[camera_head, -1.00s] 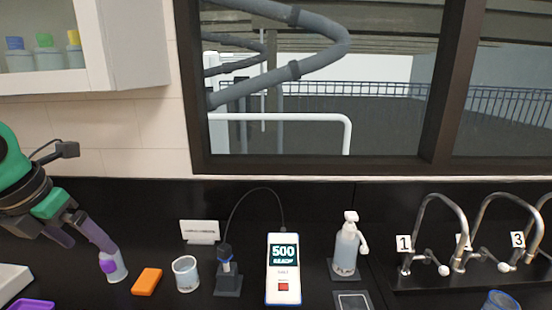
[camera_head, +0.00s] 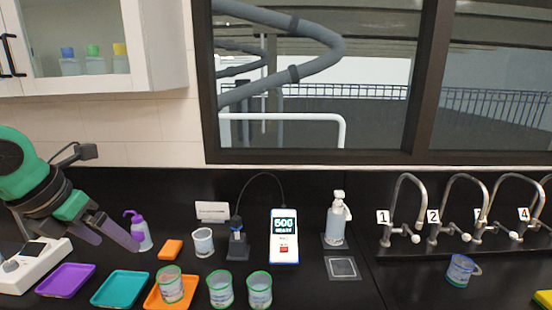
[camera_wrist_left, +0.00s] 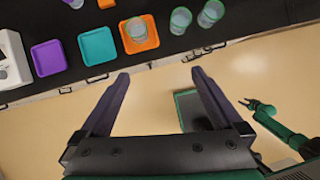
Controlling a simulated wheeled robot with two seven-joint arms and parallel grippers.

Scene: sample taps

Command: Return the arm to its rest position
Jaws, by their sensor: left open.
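My left arm enters the head view from the left. Its gripper (camera_head: 118,240) is open and points down to the right, in front of the white wash bottle with a purple top (camera_head: 140,232). In the left wrist view the two fingers (camera_wrist_left: 161,73) are spread wide with nothing between them. They hang over the floor in front of the counter edge. My right gripper (camera_wrist_left: 258,106) shows small at the right of the wrist view, below the counter front; its finger state is too small to tell.
The black counter holds a purple tray (camera_head: 66,280), a teal tray (camera_head: 121,290), an orange tray (camera_head: 157,304), green-rimmed beakers (camera_head: 220,290), an orange block (camera_head: 170,249) and a meter (camera_head: 285,238). Numbered taps (camera_head: 400,210) and a blue-rimmed beaker (camera_head: 460,270) are at right.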

